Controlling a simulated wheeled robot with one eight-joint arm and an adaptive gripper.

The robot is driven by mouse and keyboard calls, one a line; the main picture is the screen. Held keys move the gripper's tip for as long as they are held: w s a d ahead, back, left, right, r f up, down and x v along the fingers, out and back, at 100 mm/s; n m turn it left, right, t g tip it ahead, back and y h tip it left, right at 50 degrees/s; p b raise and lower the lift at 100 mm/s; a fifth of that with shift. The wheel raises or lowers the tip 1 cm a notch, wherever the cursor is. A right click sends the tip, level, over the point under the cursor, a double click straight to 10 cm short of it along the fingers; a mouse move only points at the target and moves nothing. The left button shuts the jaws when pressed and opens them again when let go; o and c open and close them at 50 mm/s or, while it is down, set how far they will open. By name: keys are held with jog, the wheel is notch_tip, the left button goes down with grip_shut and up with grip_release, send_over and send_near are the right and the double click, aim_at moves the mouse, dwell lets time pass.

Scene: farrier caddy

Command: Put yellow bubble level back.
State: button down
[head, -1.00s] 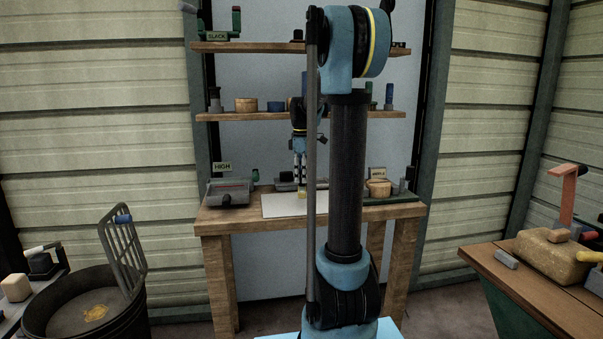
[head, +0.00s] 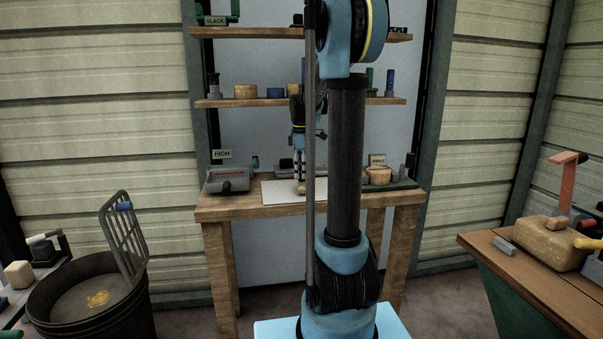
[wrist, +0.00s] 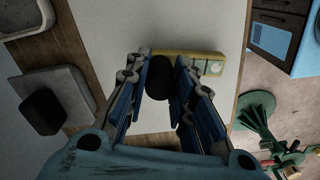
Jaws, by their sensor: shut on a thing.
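The yellow bubble level (wrist: 205,64) shows in the wrist view as a yellow bar with a pale round vial near its right end, over the white sheet. A dark rounded piece (wrist: 160,80) overlaps its left end and sits between the fingers of my gripper (wrist: 162,82); it looks joined to the level. My gripper is shut on this piece, pointing down. In the head view my gripper (head: 300,180) is low over the bench, with a small yellowish bit (head: 301,188) at its tips. Whether the level touches the sheet is unclear.
The white sheet (head: 275,199) lies on the wooden bench (head: 240,209). A grey tray-like box (head: 228,180) stands left under a HIGH sign (head: 222,154). A dark green tray (head: 400,186) lies right, near a round wooden item (head: 378,175). Two shelves hang above.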

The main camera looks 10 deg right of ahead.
jog(key=shift+f, duration=0.25)
jog(key=c, duration=1.3)
grip_release()
notch_tip(320, 180, up, 12)
jog(key=shift+w, duration=0.15)
jog(key=shift+f, duration=0.1)
